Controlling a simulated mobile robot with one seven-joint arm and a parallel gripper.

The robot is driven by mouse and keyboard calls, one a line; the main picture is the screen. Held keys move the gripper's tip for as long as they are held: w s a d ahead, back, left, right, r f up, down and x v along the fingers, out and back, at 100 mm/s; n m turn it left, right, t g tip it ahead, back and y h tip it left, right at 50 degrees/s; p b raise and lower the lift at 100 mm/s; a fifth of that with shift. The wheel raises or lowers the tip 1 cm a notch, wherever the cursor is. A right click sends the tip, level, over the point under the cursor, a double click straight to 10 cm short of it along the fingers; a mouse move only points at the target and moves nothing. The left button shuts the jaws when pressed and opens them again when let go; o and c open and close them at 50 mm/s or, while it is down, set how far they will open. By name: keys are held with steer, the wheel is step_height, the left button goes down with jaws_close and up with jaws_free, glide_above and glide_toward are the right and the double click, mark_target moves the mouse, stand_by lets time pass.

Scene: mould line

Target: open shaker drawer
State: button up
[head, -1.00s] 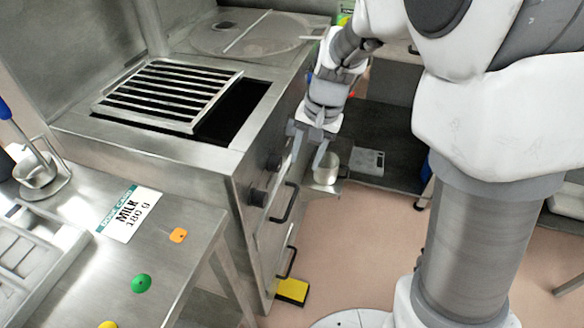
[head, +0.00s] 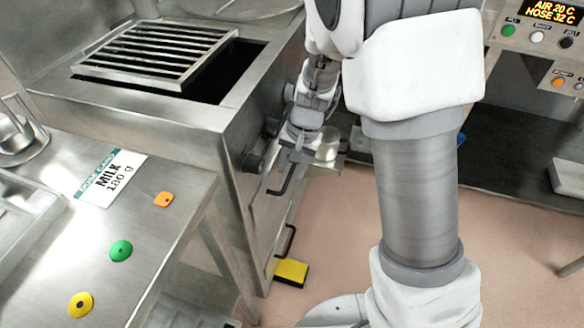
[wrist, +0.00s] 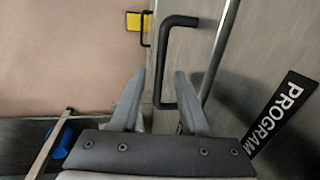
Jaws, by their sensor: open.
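The steel cabinet (head: 230,130) with a grate on top has two black bar handles on its front, an upper handle (head: 286,180) and a lower handle (head: 287,242). I cannot tell which belongs to the shaker drawer. My gripper (head: 288,166) is open and empty, close to the upper handle. In the wrist view the fingers of my gripper (wrist: 159,74) point at the upper handle (wrist: 158,60), whose long bar shows between the fingertips. I cannot tell how deep the bar sits between them. The lower handle (wrist: 145,28) shows beyond.
Dark knobs (head: 255,161) stick out of the cabinet front. A small metal pot (head: 328,144) stands on a ledge behind my gripper. A yellow block (head: 291,272) lies low by the cabinet. A PROGRAM label (wrist: 280,112) shows at right. The floor (head: 330,230) in front is clear.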

steer(key=shift+c, duration=0.2)
jaws_close()
stand_by(1.2)
